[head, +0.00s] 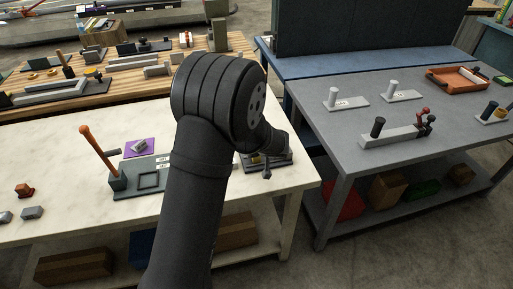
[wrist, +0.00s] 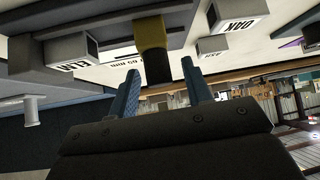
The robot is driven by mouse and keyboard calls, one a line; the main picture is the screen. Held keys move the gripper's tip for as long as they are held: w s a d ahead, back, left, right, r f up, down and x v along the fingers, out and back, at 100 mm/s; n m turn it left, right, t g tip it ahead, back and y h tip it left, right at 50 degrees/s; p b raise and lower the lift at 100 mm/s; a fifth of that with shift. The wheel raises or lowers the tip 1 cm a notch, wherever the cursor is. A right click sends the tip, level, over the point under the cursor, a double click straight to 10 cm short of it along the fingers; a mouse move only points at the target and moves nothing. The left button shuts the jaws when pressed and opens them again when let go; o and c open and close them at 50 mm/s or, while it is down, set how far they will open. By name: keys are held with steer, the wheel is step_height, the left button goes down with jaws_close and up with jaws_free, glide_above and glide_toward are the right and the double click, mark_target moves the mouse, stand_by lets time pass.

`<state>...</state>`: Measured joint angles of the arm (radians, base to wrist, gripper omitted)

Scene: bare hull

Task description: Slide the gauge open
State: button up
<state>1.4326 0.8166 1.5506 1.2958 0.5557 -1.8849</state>
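In the wrist view my gripper (wrist: 159,62) shows two blue fingers standing apart. A yellow post with a black end (wrist: 150,34) shows in the gap between the fingertips; I cannot tell whether either finger touches it. Upside-down millimetre lettering lies on the pale surface beside it. A dark device with a yellow part, likely the gauge (head: 256,160), sits at the right end of the white table in the head view. My arm covers part of it and hides my fingers there.
Blocks marked ELM (wrist: 72,52) and OAK (wrist: 232,14) flank the post in the wrist view. In the head view, an orange lever (head: 97,150) and a purple mat (head: 135,152) are left of my arm. A grey table (head: 330,135) stands to the right across a gap.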

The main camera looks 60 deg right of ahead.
steer(key=v, duration=1.7)
steer(key=shift+s+a, duration=0.15)
steer(key=shift+s, duration=0.05)
steer(key=x, duration=1.7)
steer(key=shift+w+d, duration=0.2)
stand_by(0.8)
